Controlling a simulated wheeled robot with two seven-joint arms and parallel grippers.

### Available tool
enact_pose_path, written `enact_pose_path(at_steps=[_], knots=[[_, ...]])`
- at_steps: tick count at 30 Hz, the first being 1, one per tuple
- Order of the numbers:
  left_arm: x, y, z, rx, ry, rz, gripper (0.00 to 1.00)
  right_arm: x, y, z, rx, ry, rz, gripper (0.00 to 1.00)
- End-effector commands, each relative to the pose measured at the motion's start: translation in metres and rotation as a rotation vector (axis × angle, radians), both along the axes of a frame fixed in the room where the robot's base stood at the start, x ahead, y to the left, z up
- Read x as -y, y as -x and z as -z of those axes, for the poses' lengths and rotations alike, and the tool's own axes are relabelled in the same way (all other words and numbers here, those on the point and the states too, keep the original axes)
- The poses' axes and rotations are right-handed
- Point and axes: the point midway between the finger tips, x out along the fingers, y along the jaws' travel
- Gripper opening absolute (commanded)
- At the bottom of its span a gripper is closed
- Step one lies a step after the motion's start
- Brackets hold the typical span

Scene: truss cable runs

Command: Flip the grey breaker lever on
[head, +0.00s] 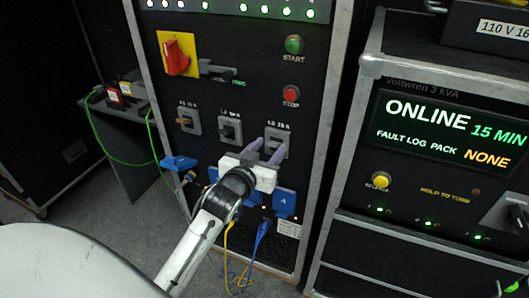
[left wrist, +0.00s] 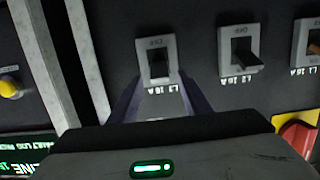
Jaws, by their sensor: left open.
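Three breakers sit in a row on the dark panel: L1 (head: 187,120) with an orange-brown lever, L2 (head: 229,130) with a dark lever, and L3 (head: 277,140), partly behind my fingers. In the left wrist view, turned upside down, the L3 lever (left wrist: 158,68) is dark grey in its light grey frame; the L2 lever (left wrist: 246,59) is similarly dark. My left gripper (head: 266,150) is open and empty, its purple fingers pointing at L3. In the left wrist view the fingers flank the L3 frame. I cannot tell whether they touch it. My right gripper is out of view.
Above the breakers are a red rotary switch (head: 176,53) on a yellow plate, a green START button (head: 294,44) and a red STOP button (head: 291,93). Blue plugs (head: 285,203) and hanging cables lie below. A UPS cabinet with a lit screen (head: 452,130) stands to the right.

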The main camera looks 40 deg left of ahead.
Motion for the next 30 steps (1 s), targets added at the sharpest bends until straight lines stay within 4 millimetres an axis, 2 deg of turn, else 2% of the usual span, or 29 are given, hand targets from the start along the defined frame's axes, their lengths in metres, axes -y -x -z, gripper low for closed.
enact_pose_path(at_steps=[15, 21, 30], knots=[[0.02, 0.084, -0.014, -0.002, 0.001, 0.0, 0.44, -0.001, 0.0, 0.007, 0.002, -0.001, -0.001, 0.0], [0.023, 0.096, -0.017, -0.001, 0.0, 0.0, 0.44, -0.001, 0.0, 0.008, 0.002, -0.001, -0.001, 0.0], [0.023, 0.096, -0.018, 0.0, 0.0, 0.0, 0.44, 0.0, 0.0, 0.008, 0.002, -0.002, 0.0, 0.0]])
